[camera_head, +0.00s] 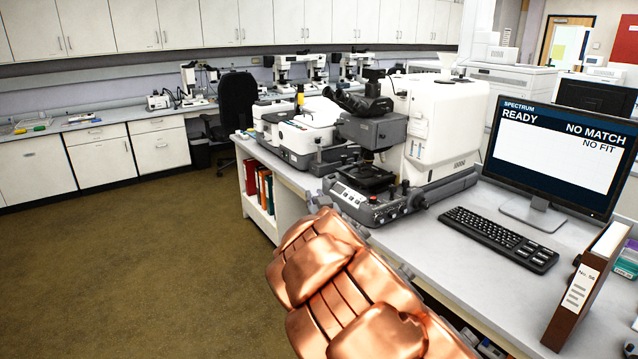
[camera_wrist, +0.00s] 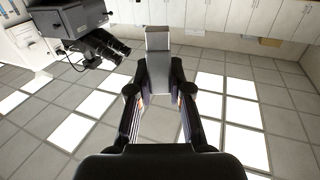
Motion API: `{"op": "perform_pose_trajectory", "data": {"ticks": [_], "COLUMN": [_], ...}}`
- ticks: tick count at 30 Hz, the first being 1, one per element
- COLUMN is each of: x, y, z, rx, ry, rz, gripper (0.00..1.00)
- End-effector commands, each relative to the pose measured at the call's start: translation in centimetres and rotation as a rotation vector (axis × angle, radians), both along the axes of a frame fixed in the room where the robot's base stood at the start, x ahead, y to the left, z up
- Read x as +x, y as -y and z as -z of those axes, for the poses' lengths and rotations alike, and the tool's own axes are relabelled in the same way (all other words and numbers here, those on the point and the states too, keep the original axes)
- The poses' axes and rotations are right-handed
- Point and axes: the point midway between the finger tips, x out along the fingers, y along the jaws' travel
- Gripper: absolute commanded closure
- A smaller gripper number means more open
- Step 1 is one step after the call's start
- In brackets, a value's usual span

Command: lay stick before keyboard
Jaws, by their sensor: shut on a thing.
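My gripper (camera_wrist: 160,92) shows in the wrist view, shut on the stick (camera_wrist: 158,40). The black keyboard (camera_head: 497,238) lies on the white desk (camera_head: 425,245), in front of the monitor (camera_head: 556,155). The strip of desk before the keyboard shows bare.
The infrared microscope (camera_head: 430,125) stands left of the keyboard; its dark eyepieces (camera_wrist: 105,45) show in the wrist view. A brown binder (camera_head: 585,290) stands upright at the right. Coloured binders (camera_head: 262,188) fill the desk's end shelf. The floor at left (camera_head: 130,260) is clear.

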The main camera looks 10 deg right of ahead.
Motion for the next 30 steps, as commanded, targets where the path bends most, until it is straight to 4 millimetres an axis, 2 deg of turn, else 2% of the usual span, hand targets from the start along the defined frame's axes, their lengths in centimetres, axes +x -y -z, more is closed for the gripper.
{"op": "perform_pose_trajectory", "data": {"ticks": [7, 11, 14, 20, 30], "x": [0.0, -0.3, -0.8, -2.8, -7.8], "y": [0.1, 1.4, 3.6, 9.6, 19.3], "z": [0.1, 0.9, 2.0, 4.6, 9.5], "rx": [-0.001, -0.001, 0.000, 0.000, 0.001], "ry": [0.000, 0.001, 0.001, 0.000, 0.000], "rz": [0.003, 0.033, 0.085, 0.233, 0.491], "gripper": [0.99, 0.99, 0.99, 0.99, 0.99]}}
